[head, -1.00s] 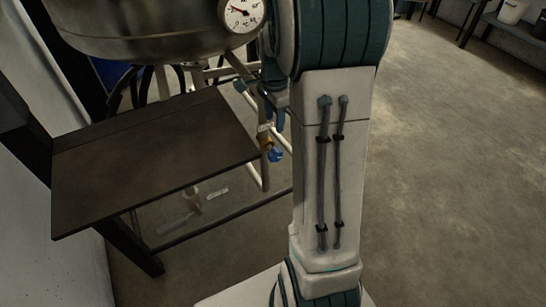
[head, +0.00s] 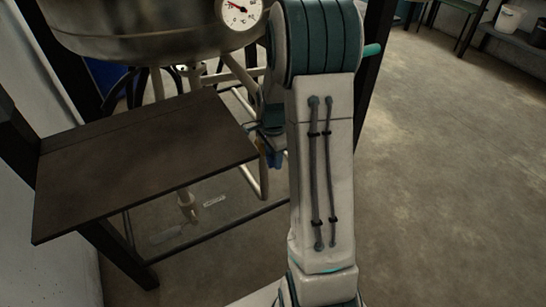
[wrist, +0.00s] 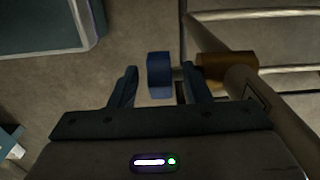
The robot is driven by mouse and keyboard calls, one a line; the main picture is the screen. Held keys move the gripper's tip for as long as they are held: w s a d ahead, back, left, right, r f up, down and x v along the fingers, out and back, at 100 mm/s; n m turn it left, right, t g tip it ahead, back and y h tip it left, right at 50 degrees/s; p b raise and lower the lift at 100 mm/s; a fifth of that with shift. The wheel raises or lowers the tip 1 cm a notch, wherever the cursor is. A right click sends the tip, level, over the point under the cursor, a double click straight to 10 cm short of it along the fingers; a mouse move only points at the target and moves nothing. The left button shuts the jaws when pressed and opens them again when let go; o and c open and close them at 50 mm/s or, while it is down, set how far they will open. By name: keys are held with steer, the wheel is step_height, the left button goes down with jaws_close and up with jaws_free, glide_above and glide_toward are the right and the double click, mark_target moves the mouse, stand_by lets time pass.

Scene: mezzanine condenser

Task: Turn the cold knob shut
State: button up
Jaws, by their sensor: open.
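The cold knob, a small blue knob (wrist: 160,72), sits at the end of a brass valve body (wrist: 224,70) in the wrist view. My gripper (wrist: 160,70) is open, with one finger on each side of the knob. Gaps show between the knob and both fingers, and the right finger is close to the brass body. I cannot tell how deep the knob lies between the fingers. In the head view, a bit of the blue knob (head: 275,159) shows beside my arm, which hides most of the valve and my gripper.
A dark shelf (head: 140,160) is left of the valve, under a steel vessel (head: 130,30) with a round gauge (head: 238,12). Pale pipes (wrist: 262,100) run close beside the valve. Open concrete floor (head: 450,150) lies to the right.

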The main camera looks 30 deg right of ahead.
jaws_close()
steer(key=y+p, duration=0.2)
steer(key=p, duration=0.1)
steer(key=shift+d+r, duration=0.2)
steer(key=shift+d, duration=0.1)
steer(key=y+p, duration=0.2)
steer(key=y, duration=0.1)
steer(key=shift+d, duration=0.25)
steer(key=y, duration=0.1)
steer(key=y+p, duration=0.2)
steer(key=shift+d+f+y, duration=0.3)
steer(key=shift+d+f+y+p, duration=0.2)
steer(key=shift+y+p, duration=0.1)
steer(key=shift+y, duration=0.8)
steer(key=shift+d+f+y+p, duration=0.1)
steer(key=shift+f+y+p, duration=0.15)
steer(key=shift+y, duration=0.85)
